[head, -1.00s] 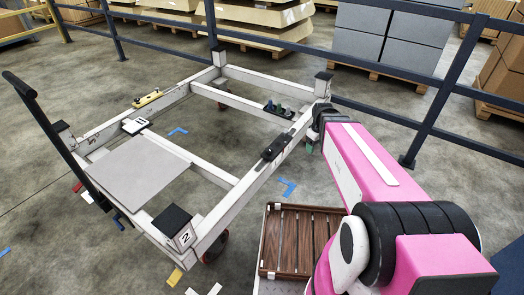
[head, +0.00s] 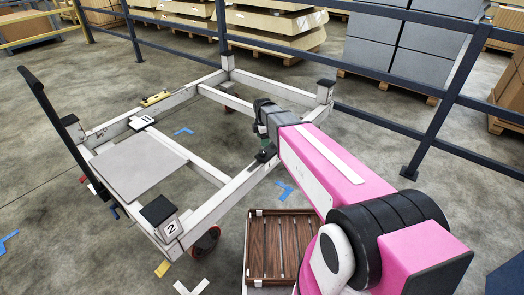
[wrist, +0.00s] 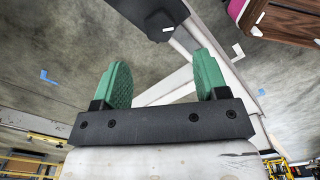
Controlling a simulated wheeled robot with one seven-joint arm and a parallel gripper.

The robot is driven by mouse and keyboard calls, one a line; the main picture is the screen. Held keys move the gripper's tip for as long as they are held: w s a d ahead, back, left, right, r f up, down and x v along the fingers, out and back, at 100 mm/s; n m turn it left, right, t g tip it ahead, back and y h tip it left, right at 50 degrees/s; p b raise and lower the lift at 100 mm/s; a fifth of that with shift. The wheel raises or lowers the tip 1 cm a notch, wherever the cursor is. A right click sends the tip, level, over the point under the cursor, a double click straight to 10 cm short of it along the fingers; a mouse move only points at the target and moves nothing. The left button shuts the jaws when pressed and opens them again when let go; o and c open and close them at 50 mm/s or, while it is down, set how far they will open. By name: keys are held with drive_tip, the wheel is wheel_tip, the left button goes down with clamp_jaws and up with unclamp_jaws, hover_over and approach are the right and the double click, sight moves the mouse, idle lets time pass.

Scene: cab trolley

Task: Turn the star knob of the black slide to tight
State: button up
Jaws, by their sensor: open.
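The black slide (head: 265,155) sits on the near right rail of the white trolley frame (head: 215,205), partly hidden by my gripper. Its star knob cannot be made out in the head view. My gripper (head: 261,132) is above the slide, pointing down. In the wrist view its two green fingers (wrist: 162,62) are apart, with nothing between them. A black block (wrist: 157,16) shows beyond the fingertips at the top of the wrist view; I cannot tell whether it is the slide. Contact between gripper and slide cannot be told.
A yellow slide (head: 155,98) and a white slide (head: 142,122) are on the far left rail. A grey panel (head: 140,162) lies across the frame. A black-capped corner post (head: 160,212) marked 2 stands at the near corner. A brown slatted tray (head: 280,247) is below my arm. Blue railings run behind.

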sight(263, 151)
wheel_tip(263, 151, down, 7)
drive_tip(key=shift+d+f, duration=0.1)
drive_tip(key=shift+f, duration=0.05)
idle(0.4)
drive_tip(key=c, duration=0.9)
